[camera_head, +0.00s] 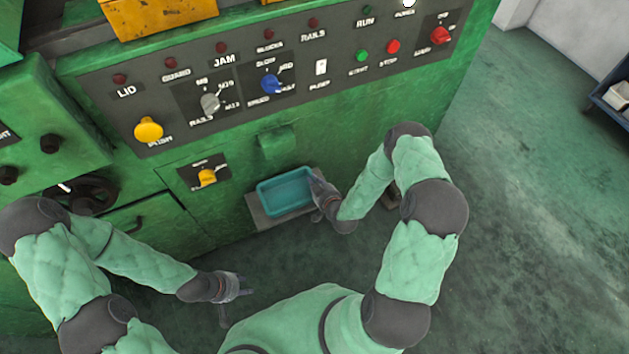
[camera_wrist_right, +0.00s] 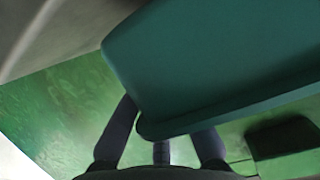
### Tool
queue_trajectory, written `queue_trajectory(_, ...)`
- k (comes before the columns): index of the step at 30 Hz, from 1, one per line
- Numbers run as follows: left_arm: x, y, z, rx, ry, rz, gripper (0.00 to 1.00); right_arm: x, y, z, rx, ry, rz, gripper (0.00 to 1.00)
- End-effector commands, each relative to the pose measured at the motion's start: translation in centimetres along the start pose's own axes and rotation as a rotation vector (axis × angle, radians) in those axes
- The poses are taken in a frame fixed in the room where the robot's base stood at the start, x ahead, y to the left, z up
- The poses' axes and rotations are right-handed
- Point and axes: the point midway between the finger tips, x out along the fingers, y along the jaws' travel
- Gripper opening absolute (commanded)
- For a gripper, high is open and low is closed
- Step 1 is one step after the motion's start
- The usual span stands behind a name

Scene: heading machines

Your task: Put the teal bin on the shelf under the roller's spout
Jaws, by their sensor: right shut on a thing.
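The teal bin (camera_head: 287,193) is at the front of the green machine, over the small grey shelf (camera_head: 262,218). The shelf shows along the bin's left and lower edges; I cannot tell whether the bin rests on it. A green spout-like housing (camera_head: 277,143) juts from the panel just above the bin. My right gripper (camera_head: 321,190) is shut on the bin's right rim. In the right wrist view the bin's wall (camera_wrist_right: 220,60) fills the upper right, its rim between my fingers (camera_wrist_right: 160,140). My left gripper (camera_head: 236,296) is open and empty, low at the left, apart from the bin.
The control panel (camera_head: 300,65) with knobs, lamps and buttons is above the shelf. A handwheel (camera_head: 88,192) and a door handle (camera_head: 130,226) are at the left. Open floor (camera_head: 530,220) lies to the right, with a blue rack (camera_head: 612,95) at the far right edge.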

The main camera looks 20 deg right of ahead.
Motion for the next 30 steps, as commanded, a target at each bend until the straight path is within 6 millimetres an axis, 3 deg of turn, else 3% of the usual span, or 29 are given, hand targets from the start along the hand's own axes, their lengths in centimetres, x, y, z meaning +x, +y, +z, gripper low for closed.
queue_trajectory(20, 0.2, -0.1, 0.0, 0.000, 0.000, 0.000, 0.40, 0.4, 0.0, 1.0, 0.000, 0.001, 0.000, 0.00)
queue_trajectory(21, 0.1, -0.1, 0.0, 0.000, 0.000, 0.000, 0.40, 0.4, 0.0, 1.0, 0.000, 0.001, 0.000, 0.20)
queue_trajectory(23, 0.1, -0.1, 0.0, 0.000, 0.000, 0.000, 0.40, 0.4, 0.0, 1.0, 0.000, 0.001, 0.000, 0.36)
queue_trajectory(30, 0.1, -0.1, 0.0, 0.000, 0.000, 0.000, 0.40, 0.4, 0.0, 1.0, 0.000, 0.000, 0.000, 0.36)
